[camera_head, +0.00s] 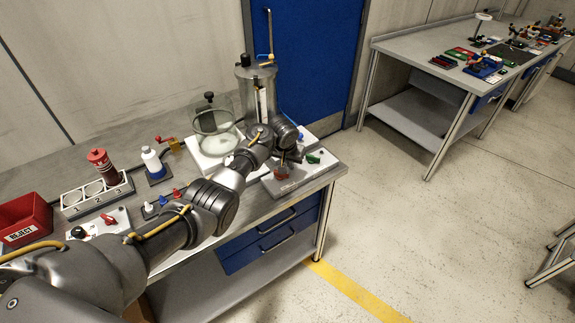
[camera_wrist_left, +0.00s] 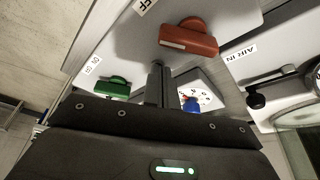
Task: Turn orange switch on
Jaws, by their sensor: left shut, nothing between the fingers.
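The orange switch (camera_head: 281,173) is a knob on a white panel (camera_head: 330,166) at the right end of the bench. In the left wrist view the orange switch (camera_wrist_left: 188,40) looks like a red-orange bar handle, just beyond and to the right of my fingertips. A partly cut-off label ending in "FF" is near it. My left gripper (camera_wrist_left: 158,70) is shut and empty, its fingers close to the panel and seemingly apart from the switch. In the head view my left gripper (camera_head: 289,157) is partly hidden by its wrist. My right gripper is in neither view.
A green switch (camera_wrist_left: 113,87) sits on the same panel. A blue knob (camera_wrist_left: 191,104) and a black lever (camera_wrist_left: 256,99) by an "AIR IN" label are nearby. A metal cylinder (camera_head: 257,90) and a glass vessel (camera_head: 213,125) stand behind my arm.

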